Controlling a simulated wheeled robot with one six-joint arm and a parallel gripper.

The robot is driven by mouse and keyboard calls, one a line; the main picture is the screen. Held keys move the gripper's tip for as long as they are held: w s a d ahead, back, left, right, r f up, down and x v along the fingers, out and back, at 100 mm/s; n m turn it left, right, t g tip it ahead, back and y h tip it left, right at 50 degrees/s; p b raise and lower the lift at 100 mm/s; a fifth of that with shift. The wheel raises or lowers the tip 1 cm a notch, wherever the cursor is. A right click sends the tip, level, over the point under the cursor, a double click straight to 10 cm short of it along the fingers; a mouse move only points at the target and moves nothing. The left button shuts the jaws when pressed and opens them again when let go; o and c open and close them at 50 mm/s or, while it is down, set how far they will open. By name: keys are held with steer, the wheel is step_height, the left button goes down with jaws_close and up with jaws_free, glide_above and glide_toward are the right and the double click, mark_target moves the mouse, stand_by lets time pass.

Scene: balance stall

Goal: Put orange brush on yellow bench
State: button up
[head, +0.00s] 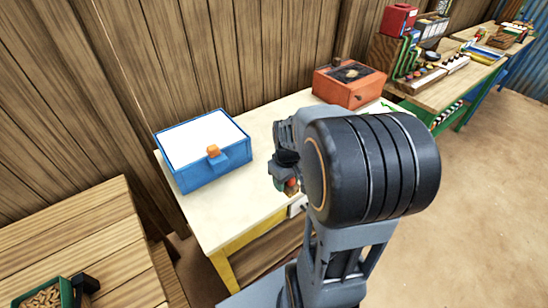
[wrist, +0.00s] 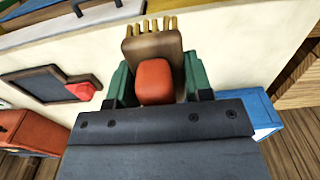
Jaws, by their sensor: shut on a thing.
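The orange brush (wrist: 155,82) has an orange-red grip, a brown block and tan bristles. It sits between the green finger pads of my gripper (wrist: 156,88), bristles pointing to the top of the wrist view. In the head view my gripper (head: 287,184) is over the front part of the yellow bench (head: 215,222), which has a cream top and yellow legs. Only a small reddish bit of the brush shows there; my arm hides the rest. The cream top lies behind the brush in the wrist view (wrist: 235,55). I cannot tell how high the brush is.
A blue box with a white top (head: 205,150) stands at the bench's left end. An orange-red box (head: 348,84) stands at its back right. A dark framed panel with a red piece (wrist: 48,84) lies on the bench. Bare top shows between the boxes.

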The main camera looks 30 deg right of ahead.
steer(key=w+a+f+p, duration=0.1)
steer(key=w+f, duration=0.2)
steer(key=w, duration=0.4)
glide_above(263, 187)
steer(key=s, duration=0.1)
step_height(263, 187, down, 5)
steer(key=shift+d+r+p, duration=0.1)
steer(key=shift+r+p, duration=0.05)
steer(key=shift+p, duration=0.25)
steer(key=shift+w+f, duration=0.4)
steer(key=shift+f, duration=0.2)
steer(key=shift+f+p, duration=0.6)
steer(key=shift+f, duration=0.95)
steer(key=o, duration=1)
steer(key=shift+o, duration=0.2)
